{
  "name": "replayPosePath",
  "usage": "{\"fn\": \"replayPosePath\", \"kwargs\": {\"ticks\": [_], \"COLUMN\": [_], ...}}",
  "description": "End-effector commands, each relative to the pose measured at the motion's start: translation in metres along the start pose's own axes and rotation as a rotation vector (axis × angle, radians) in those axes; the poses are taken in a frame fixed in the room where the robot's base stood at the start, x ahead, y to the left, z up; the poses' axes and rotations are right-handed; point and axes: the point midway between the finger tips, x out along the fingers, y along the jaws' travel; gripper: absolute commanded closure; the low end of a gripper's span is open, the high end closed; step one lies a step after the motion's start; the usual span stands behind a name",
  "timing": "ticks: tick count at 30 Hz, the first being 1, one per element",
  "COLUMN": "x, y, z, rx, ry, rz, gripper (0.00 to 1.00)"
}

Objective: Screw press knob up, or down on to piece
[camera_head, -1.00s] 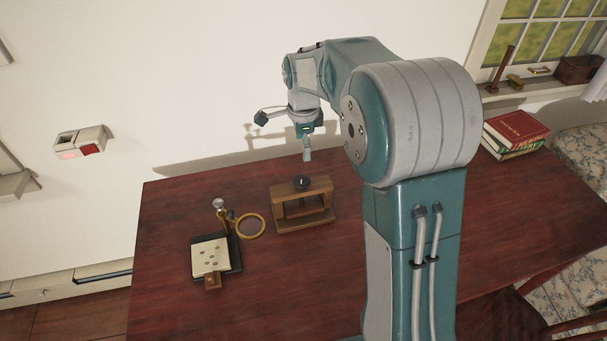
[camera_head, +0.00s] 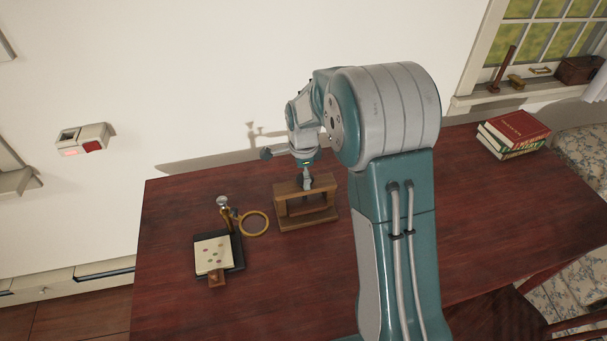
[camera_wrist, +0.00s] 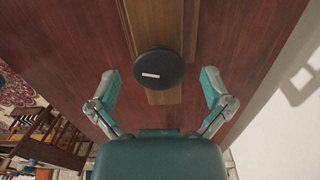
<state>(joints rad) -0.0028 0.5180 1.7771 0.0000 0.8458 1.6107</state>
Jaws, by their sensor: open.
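The press is a wooden frame (camera_head: 306,207) standing on the table. Its round black knob (camera_wrist: 159,70) with a white mark on top shows in the wrist view. In the head view the knob is mostly hidden behind my gripper (camera_head: 306,180). My gripper also shows in the wrist view (camera_wrist: 161,90), with its two teal-padded fingers spread wide. The knob lies between and slightly beyond the fingertips, with a gap on each side. My gripper is open and holds nothing. Whether there is a piece under the press I cannot tell.
A magnifier with a brass ring (camera_head: 254,223) and a board with a pale dotted card (camera_head: 213,254) stand left of the press. Stacked books (camera_head: 514,133) lie at the table's right back. The wall is close behind. The table front is clear.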

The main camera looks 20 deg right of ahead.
Motion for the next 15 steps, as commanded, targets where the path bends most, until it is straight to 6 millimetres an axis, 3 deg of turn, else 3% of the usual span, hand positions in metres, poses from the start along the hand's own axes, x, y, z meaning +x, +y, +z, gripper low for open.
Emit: {"fn": "replayPosePath", "kwargs": {"ticks": [1,6,15], "x": [-0.0001,-0.0002,0.0005], "y": [-0.0001,-0.0002,-0.0008], "z": [0.0,-0.0006,-0.0021], "rx": [0.0,0.0,-0.008], "ry": [0.0,0.0,0.0], "rz": [0.0,0.0,0.0], "gripper": [0.04,0.79,0.79]}}
